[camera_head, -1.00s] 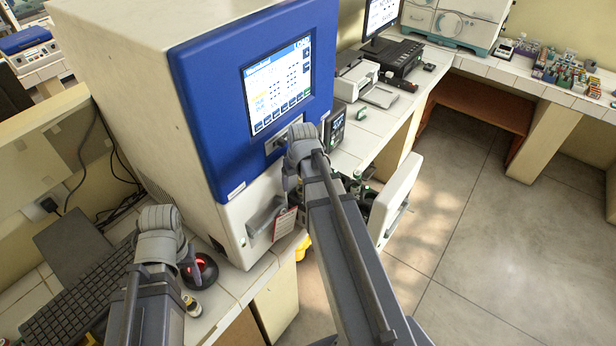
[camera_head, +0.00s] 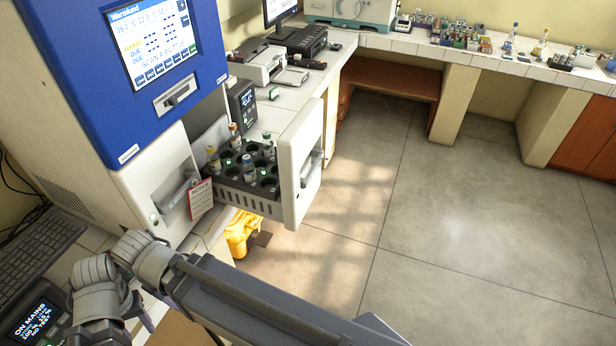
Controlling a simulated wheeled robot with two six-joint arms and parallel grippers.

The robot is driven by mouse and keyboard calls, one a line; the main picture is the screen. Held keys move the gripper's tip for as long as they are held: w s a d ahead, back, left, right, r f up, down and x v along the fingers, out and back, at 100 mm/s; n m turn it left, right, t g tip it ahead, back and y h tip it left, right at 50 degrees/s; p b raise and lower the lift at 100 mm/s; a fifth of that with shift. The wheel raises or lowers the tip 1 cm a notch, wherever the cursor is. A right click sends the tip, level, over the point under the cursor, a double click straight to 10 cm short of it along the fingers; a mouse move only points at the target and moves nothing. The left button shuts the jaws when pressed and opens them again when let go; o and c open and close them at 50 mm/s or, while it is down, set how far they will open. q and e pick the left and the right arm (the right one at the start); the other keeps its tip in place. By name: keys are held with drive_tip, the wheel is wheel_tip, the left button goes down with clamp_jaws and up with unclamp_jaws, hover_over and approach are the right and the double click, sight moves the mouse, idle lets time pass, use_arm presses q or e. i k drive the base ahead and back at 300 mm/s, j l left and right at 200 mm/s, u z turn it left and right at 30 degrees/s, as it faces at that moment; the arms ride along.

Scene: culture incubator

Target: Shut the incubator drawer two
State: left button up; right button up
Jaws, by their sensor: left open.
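The incubator (camera_head: 150,110) has a blue front with a screen. One drawer, its white front panel (camera_head: 302,165) with a handle on the outer face, is pulled out to the right. Its dark rack (camera_head: 240,192) holds several capped bottles. Another white drawer front (camera_head: 165,180), to the left, is flush with the body. No drawer number is legible. My left gripper (camera_head: 142,318) is low at the left, open and apart from the drawers. My right arm crosses the bottom; the wrist of its gripper (camera_head: 135,252) is below the closed drawer front. Its fingers are hidden.
A red-and-white notice tag (camera_head: 201,199) hangs by the closed drawer's handle. A small dark device (camera_head: 242,103) stands behind the open drawer. A yellow object (camera_head: 242,232) is on the floor below. Open floor (camera_head: 450,230) lies to the right.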

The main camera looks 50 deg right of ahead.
sight(287, 182)
drive_tip(key=i+l+z, duration=0.15)
drive_tip(key=i, duration=0.2)
drive_tip(key=z, duration=1.6)
